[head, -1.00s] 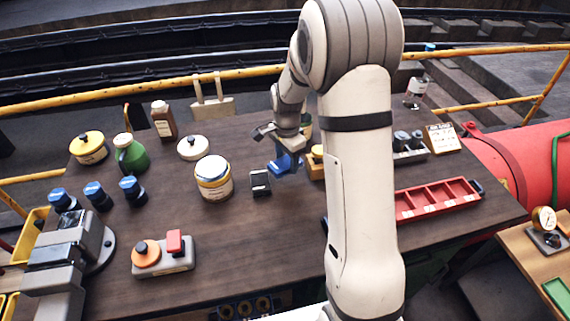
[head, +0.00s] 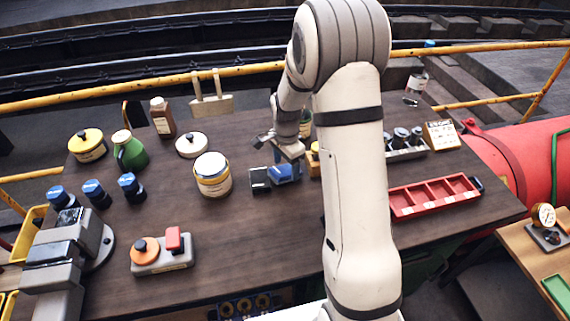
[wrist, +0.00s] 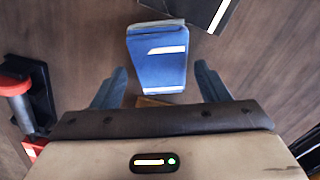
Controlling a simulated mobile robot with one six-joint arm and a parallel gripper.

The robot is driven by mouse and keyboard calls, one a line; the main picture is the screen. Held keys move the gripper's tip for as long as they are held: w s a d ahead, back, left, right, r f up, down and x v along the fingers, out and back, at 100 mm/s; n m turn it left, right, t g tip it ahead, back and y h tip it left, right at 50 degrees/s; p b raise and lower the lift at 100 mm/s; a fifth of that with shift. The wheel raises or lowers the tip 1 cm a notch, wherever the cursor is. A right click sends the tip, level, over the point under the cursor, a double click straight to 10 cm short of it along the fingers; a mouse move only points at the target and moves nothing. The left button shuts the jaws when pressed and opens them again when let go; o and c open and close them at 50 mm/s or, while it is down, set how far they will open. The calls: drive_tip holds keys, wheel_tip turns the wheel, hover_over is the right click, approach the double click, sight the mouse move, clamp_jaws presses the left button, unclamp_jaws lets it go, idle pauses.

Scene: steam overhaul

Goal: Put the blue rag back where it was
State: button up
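The blue rag (head: 286,173) lies as a folded pad on the dark bench, just right of a small black box (head: 260,181). In the wrist view the rag (wrist: 158,58) shows a white stripe, and part of the box (wrist: 205,10) shows just beyond it. My gripper (head: 287,156) is at the rag's far side in the head view. In the wrist view my gripper (wrist: 160,85) is open, its fingers spread either side of the rag's near end with small gaps. A small tan piece shows at the rag's near edge.
A cream tin (head: 212,176) stands left of the box. A red compartment tray (head: 435,196) and a grey holder (head: 405,153) are right of my arm. A red-handled item (wrist: 18,85) is at the wrist view's left. The bench front centre is clear.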

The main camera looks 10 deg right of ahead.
sight(286, 170)
drive_tip(key=shift+o, duration=0.7)
drive_tip(key=shift+r, duration=0.1)
drive_tip(key=shift+r+p, duration=0.25)
drive_tip(key=shift+p, duration=0.05)
wheel_tip(286, 170, up, 12)
drive_tip(key=b, duration=0.1)
drive_tip(key=shift+r, duration=0.15)
drive_tip(key=s+r+n+t, duration=0.1)
drive_tip(key=s+r+n, duration=0.2)
drive_tip(key=s, duration=0.9)
drive_tip(key=s+r+n+t, duration=0.2)
drive_tip(key=s+r+n, duration=0.1)
drive_tip(key=s+n, duration=0.7)
drive_tip(key=s, duration=0.3)
drive_tip(key=shift+s+a+r+n, duration=0.25)
drive_tip(key=shift+a+r+n, duration=0.05)
drive_tip(key=shift+a, duration=0.1)
drive_tip(key=shift+o, duration=0.4)
